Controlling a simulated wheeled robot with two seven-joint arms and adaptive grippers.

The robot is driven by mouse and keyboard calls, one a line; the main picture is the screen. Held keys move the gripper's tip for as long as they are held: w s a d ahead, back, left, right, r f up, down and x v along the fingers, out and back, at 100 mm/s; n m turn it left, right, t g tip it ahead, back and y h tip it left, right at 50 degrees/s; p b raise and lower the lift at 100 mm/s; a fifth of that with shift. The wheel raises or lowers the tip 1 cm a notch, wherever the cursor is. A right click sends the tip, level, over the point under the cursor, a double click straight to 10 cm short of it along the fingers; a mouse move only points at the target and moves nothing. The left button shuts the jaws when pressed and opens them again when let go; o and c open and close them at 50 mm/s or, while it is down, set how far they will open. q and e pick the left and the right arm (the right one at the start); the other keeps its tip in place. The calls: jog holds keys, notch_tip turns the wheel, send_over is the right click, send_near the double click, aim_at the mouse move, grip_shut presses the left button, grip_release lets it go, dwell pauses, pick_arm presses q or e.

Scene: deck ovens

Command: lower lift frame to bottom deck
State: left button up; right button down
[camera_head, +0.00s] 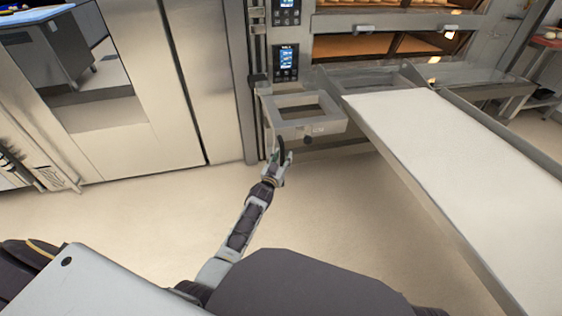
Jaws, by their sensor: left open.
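The lift frame (305,132) is a grey metal frame with an open rectangular top, standing out in front of the deck oven (385,22). A long pale loading board (455,150) slopes from it toward the lower right. My left gripper (281,156) is open, just below and in front of the frame's left front face. It looks close to the frame, but I cannot tell whether it touches. A small dark round spot shows on the frame's front face. My right gripper is not in view.
Control panels with lit screens (287,58) are on the oven's left post. Steel cabinet doors (150,95) stand at the left. Pale floor (130,215) is clear at the left and under the frame. A side table (545,42) stands at the far right.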

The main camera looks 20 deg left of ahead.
pick_arm(q)
jog(key=shift+s, duration=0.15)
jog(key=s, duration=1.1)
jog(key=shift+s, duration=0.35)
dwell(0.3)
jog(key=shift+f, duration=0.15)
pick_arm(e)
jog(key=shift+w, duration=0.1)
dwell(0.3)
